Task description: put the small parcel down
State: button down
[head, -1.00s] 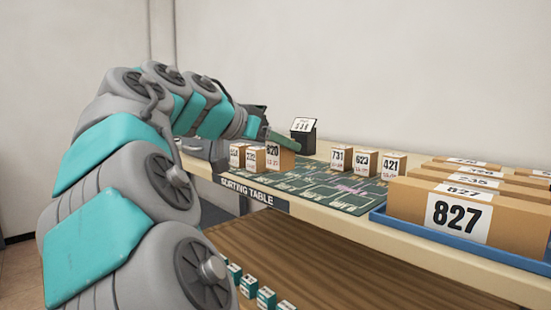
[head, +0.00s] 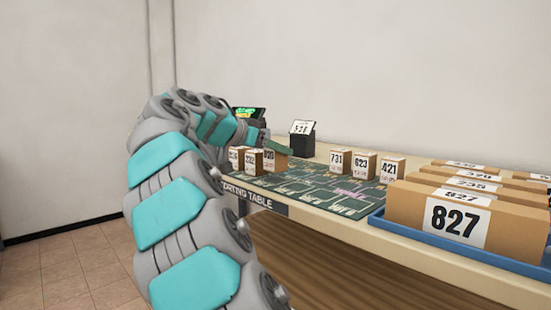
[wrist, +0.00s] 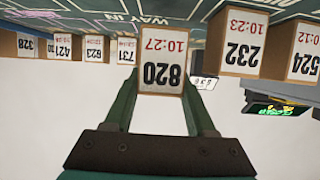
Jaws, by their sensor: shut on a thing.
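The small parcel 820 (wrist: 162,65) is a brown box with a white label marked 820 and 10:27, seen upside down in the wrist view. My gripper (wrist: 162,84) has its green fingers on either side of it and is shut on it. In the head view, parcel 820 (head: 269,161) stands upright at the left end of the sorting table (head: 345,224), beside parcel 232 (head: 252,161). It looks about level with its neighbours. I cannot tell whether its base touches the green mat (head: 315,187).
Parcel 524 (wrist: 304,52) is beyond 232. Parcels 731 (head: 339,162), 623 (head: 363,165) and 421 (head: 391,171) stand along the back. A blue tray (head: 455,255) of larger boxes is at right. A small sign (head: 302,139) and a dark screen (head: 247,112) stand behind.

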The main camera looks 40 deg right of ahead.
jog(key=shift+f, duration=1.15)
jog(key=shift+f+b, duration=0.2)
jog(key=shift+b, duration=0.1)
jog(key=shift+c, duration=1.1)
grip_release()
jog(key=shift+r, duration=0.1)
jog(key=shift+r, duration=0.1)
jog(key=shift+a+r, duration=0.15)
jog(key=shift+a, duration=0.05)
jog(key=v, duration=1.1)
jog(key=shift+a+p, duration=0.3)
jog(key=shift+p, duration=0.05)
